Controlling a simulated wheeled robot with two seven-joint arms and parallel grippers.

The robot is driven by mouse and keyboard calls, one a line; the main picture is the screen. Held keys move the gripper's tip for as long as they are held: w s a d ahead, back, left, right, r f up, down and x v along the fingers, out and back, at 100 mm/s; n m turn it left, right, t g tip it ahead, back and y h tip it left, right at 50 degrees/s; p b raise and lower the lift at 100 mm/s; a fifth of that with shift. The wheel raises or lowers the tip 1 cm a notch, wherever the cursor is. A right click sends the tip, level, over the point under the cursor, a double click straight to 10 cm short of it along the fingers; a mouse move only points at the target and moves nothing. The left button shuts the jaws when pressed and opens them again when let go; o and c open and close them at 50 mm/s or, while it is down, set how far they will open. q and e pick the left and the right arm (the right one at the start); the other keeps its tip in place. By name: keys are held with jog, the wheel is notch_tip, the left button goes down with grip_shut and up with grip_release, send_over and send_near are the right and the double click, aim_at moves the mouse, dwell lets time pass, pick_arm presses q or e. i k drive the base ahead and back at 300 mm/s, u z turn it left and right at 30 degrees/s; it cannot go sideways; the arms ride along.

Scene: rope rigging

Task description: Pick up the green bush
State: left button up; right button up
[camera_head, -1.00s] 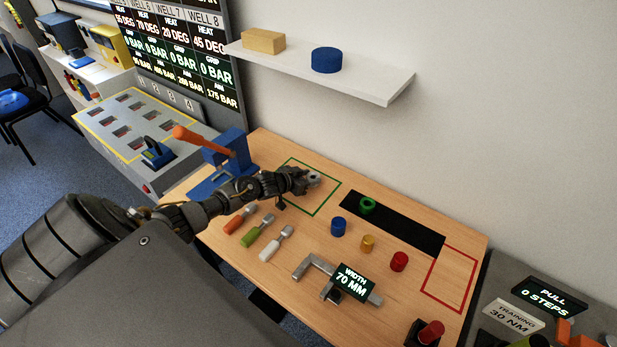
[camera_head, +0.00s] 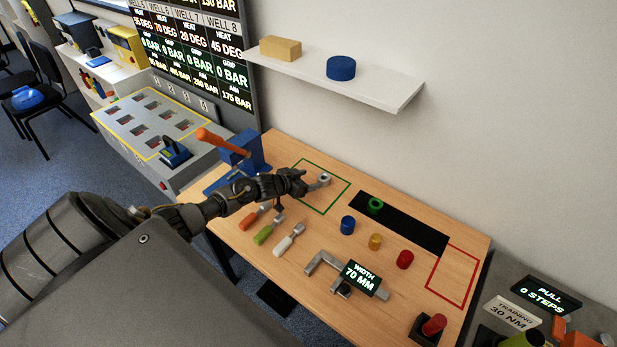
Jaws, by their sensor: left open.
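The green bush (camera_head: 375,204) is a small green ring with a dark hole, lying on the black strip (camera_head: 410,227) at the back of the wooden bench. My left gripper (camera_head: 300,184) reaches in from the left and is over the left part of the green-outlined square, well left of the green bush and apart from it. It is open; its fingers are small and partly blurred together in this view. A grey metal piece with a round eye (camera_head: 324,179) is just beyond its fingertips, inside the green outline. My right gripper is not in view.
A blue cylinder (camera_head: 347,225), a yellow one (camera_head: 375,241) and a red one (camera_head: 404,259) stand in front of the strip. Three handled tools (camera_head: 264,232) and a caliper reading 70 mm (camera_head: 360,279) lie nearer. A blue press (camera_head: 240,160) stands left; a shelf (camera_head: 398,92) hangs above.

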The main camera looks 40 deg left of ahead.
aim_at(373, 202)
jog(key=k, duration=1)
